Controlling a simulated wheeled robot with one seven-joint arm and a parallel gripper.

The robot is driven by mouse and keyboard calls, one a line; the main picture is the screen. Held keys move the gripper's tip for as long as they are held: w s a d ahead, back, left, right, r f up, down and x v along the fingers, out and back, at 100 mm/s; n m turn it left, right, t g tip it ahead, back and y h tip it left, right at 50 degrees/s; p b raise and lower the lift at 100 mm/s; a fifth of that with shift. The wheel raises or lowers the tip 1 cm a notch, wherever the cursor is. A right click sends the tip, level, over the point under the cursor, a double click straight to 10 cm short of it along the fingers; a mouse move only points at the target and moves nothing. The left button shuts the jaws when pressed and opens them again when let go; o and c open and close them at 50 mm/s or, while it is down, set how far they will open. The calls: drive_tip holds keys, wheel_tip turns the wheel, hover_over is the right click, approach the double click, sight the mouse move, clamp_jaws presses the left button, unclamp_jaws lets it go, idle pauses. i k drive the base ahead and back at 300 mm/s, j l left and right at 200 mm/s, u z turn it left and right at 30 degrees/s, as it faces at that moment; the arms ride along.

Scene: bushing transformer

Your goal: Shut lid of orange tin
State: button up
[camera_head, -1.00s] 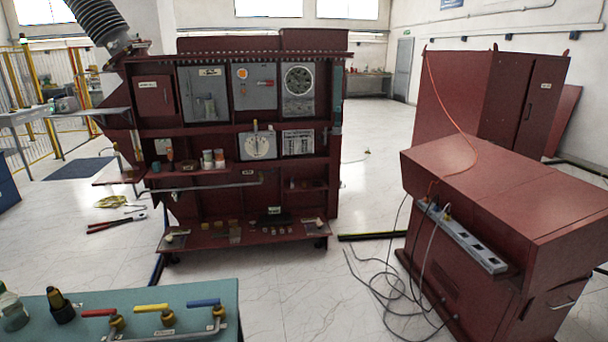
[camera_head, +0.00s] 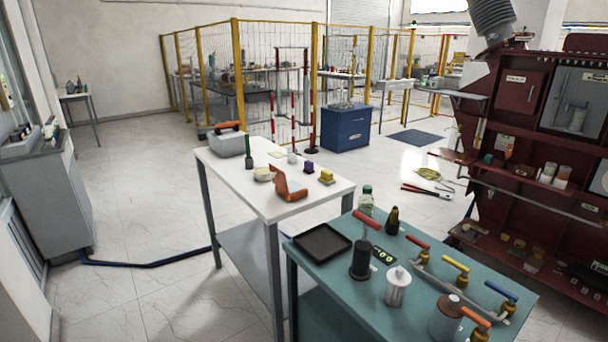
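The orange tin (camera_head: 289,192) stands on the white table in the middle of the head view. Its lid looks raised at the back left, so the tin appears open. It is small in the picture and its inside is hard to make out. My gripper is not in view.
The white table (camera_head: 212,165) also holds a grey toolbox (camera_head: 228,144), a dark green bottle, a pale bowl and small purple and yellow items. A teal table (camera_head: 330,302) with bottles, a black tray and valves stands in front. A maroon transformer (camera_head: 500,150) stands right.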

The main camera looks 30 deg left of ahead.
sight(279, 177)
drive_tip(key=i+l+u, duration=0.15)
drive_tip(key=u, duration=0.3)
drive_tip(key=l+u, duration=0.25)
drive_tip(key=u, duration=0.2)
drive_tip(key=i+l+u, duration=0.1)
drive_tip(key=l+u, duration=0.5)
drive_tip(key=u, duration=0.25)
drive_tip(key=j+u, duration=0.1)
drive_tip(key=i+j, duration=0.1)
drive_tip(key=j, duration=0.5)
drive_tip(key=i+j, duration=0.1)
drive_tip(key=j, duration=0.5)
drive_tip(key=i+j, duration=0.15)
drive_tip(key=i, duration=0.25)
drive_tip(key=i+j+z, duration=0.1)
drive_tip(key=i, duration=0.35)
drive_tip(key=i+j, duration=0.3)
drive_tip(key=i+z, duration=0.05)
drive_tip(key=i, duration=0.05)
